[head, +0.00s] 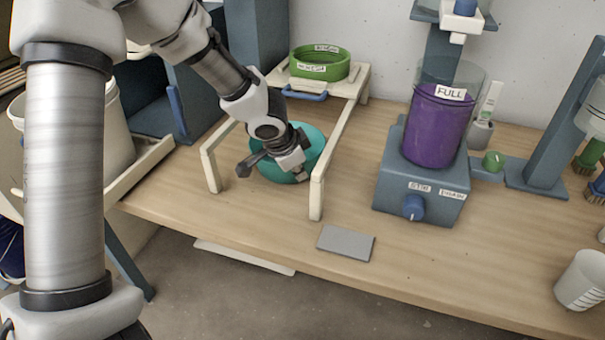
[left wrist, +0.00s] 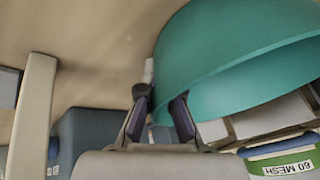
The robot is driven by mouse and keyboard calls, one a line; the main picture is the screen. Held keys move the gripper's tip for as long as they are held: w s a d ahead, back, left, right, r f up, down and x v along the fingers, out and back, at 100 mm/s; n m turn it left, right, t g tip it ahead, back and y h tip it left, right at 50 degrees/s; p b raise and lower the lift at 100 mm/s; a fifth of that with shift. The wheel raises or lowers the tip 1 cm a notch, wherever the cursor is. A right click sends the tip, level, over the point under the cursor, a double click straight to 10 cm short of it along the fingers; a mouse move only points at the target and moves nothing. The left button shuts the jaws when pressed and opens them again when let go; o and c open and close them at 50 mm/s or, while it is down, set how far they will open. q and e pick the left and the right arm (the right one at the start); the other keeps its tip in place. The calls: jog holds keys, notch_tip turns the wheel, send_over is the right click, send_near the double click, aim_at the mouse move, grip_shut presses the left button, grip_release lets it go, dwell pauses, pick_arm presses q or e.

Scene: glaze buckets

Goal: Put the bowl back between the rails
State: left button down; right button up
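The teal bowl (head: 312,142) is between the two pale rails, low near the bench top. The near rail (head: 330,150) runs to its right and the other rail (head: 213,150) to its left. My left gripper (head: 271,168) is over the front of the bowl with its fingers spread apart. In the left wrist view the bowl (left wrist: 235,60) fills the upper right, its edge close to the open fingers (left wrist: 160,118). Whether the fingers touch the bowl is unclear. My arm hides part of the bowl. My right gripper is out of view.
A green sieve (head: 318,68) sits at the back of the rails, above a blue handle (head: 304,96). A purple-filled bucket (head: 435,130) stands on a blue base (head: 420,190) to the right. A grey slab (head: 345,243) lies by the bench's front edge.

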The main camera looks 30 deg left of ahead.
pick_arm(q)
jog(key=shift+a+r, duration=0.1)
jog(key=shift+f, duration=0.2)
jog(key=c, duration=1.3)
grip_release()
jog(key=shift+r, duration=0.1)
jog(key=shift+r, duration=0.25)
jog(key=p+v, duration=0.3)
jog(key=v, duration=0.8)
jog(key=shift+s+r+p, duration=0.25)
jog(key=shift+r+p, duration=0.05)
jog(key=shift+p, duration=0.1)
